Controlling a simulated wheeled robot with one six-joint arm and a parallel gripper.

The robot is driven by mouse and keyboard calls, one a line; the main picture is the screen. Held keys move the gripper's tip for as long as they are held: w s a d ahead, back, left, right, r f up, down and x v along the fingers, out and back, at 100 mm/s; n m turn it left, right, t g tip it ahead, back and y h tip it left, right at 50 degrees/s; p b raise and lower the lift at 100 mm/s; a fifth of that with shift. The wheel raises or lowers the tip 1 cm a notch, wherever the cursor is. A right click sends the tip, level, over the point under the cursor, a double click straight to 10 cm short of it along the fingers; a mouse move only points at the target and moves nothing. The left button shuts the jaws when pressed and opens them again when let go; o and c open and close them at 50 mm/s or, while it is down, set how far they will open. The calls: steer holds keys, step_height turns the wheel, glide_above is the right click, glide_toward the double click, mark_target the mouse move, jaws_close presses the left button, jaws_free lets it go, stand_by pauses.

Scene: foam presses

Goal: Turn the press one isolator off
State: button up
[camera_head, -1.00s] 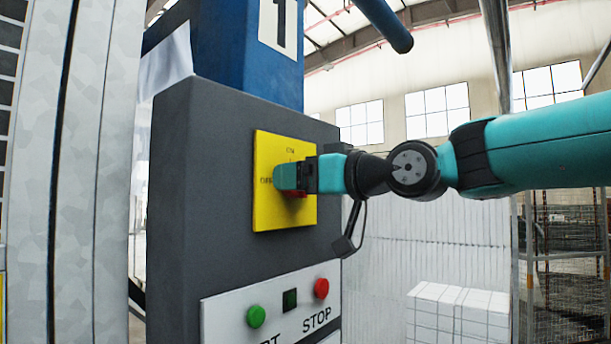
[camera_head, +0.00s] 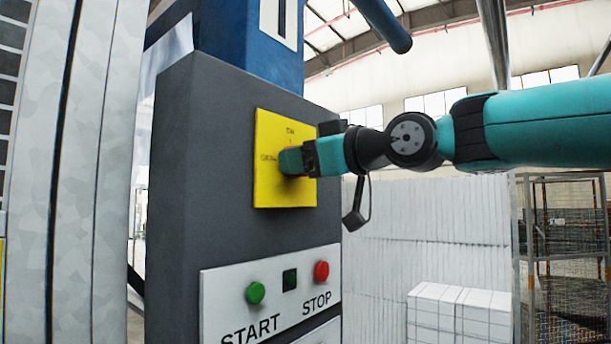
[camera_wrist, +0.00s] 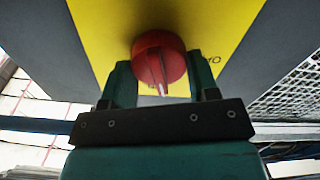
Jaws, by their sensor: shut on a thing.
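The press one isolator is a red rotary knob (camera_wrist: 158,60) on a yellow plate (camera_head: 268,194), fixed to a dark grey cabinet. The plate has ON at the top and an OFF label at the left, partly covered. My gripper (camera_head: 291,161) reaches in from the right at the plate and hides the knob in the head view. In the wrist view my gripper (camera_wrist: 160,82) has one finger on each side of the knob and is shut on it. A pale pointer line on the knob points toward the gripper's palm. Upside-down lettering shows to the knob's right.
Below on the cabinet (camera_head: 215,130) is a white panel with a green START button (camera_head: 255,292) and a red STOP button (camera_head: 321,271). A blue column (camera_head: 235,45) stands above. White blocks (camera_head: 460,312) and a wire cage (camera_head: 565,230) stand behind at right.

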steer(key=n+b, duration=0.3)
steer(key=shift+s+a+f+n+b, duration=0.1)
steer(key=shift+f+n+b, duration=0.25)
steer(key=shift+n, duration=0.05)
steer(key=n+b, duration=0.3)
steer(key=shift+n, duration=0.3)
steer(key=n+b, duration=0.2)
steer(key=n, duration=0.1)
steer(key=shift+s+n, duration=0.1)
steer(key=shift+n, duration=0.2)
steer(key=shift+a+n+b, duration=0.1)
steer(key=shift+n+b, duration=0.8)
steer(key=shift+n, duration=0.9)
steer(key=o, duration=0.9)
steer(key=shift+r, duration=0.1)
